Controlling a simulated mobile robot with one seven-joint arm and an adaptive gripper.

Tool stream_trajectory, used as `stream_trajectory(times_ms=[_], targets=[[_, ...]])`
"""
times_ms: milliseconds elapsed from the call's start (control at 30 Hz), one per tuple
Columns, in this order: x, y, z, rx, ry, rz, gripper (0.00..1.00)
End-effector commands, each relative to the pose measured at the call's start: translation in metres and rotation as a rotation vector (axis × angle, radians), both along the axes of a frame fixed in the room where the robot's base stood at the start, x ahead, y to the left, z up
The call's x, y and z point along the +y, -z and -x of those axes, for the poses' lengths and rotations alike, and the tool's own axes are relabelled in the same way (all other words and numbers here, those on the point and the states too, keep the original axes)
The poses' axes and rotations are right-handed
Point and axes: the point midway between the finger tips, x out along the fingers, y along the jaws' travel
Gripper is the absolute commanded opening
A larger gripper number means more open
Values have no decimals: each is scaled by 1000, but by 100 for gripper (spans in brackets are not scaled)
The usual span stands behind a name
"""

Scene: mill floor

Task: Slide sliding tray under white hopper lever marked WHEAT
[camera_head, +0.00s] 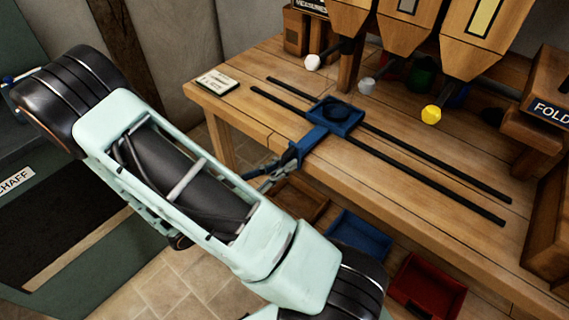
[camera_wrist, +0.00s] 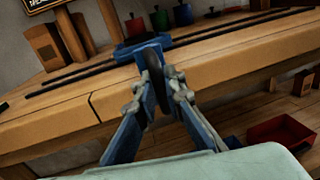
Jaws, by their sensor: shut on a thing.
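The blue sliding tray (camera_head: 350,124) sits on two black rails on the wooden bench, with a round dark recess in its top. Its blue handle (camera_head: 307,141) points towards the bench's front edge. My gripper (camera_head: 287,160) is shut on this handle; in the wrist view my gripper (camera_wrist: 153,88) has its fingers on either side of a dark handle end, with the tray (camera_wrist: 128,49) just beyond. The white-knobbed hopper lever (camera_head: 312,62) is up and left of the tray in the head view. No WHEAT marking is readable.
A grey-knobbed lever (camera_head: 367,85) and a yellow-knobbed lever (camera_head: 431,114) hang from the hoppers to the right. The rails (camera_head: 440,180) are clear on both sides of the tray. A small card (camera_head: 217,82) lies left. Blue (camera_head: 358,238) and red (camera_head: 428,287) bins sit below.

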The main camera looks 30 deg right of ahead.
Motion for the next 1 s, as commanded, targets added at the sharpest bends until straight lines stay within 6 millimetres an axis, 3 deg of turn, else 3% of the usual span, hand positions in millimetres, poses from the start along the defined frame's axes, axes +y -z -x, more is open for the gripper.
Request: stream_trajectory(times_ms=[167,200,267,600,767,1000], targets=[[1,1,0,0,-2,-2,0],[1,1,0,0,-2,-2,13],[1,1,0,0,-2,-1,17],[5,0,0,0,-3,-1,17],[28,0,3,0,-5,-2,17],[79,1,11,-1,-6,-3,17]])
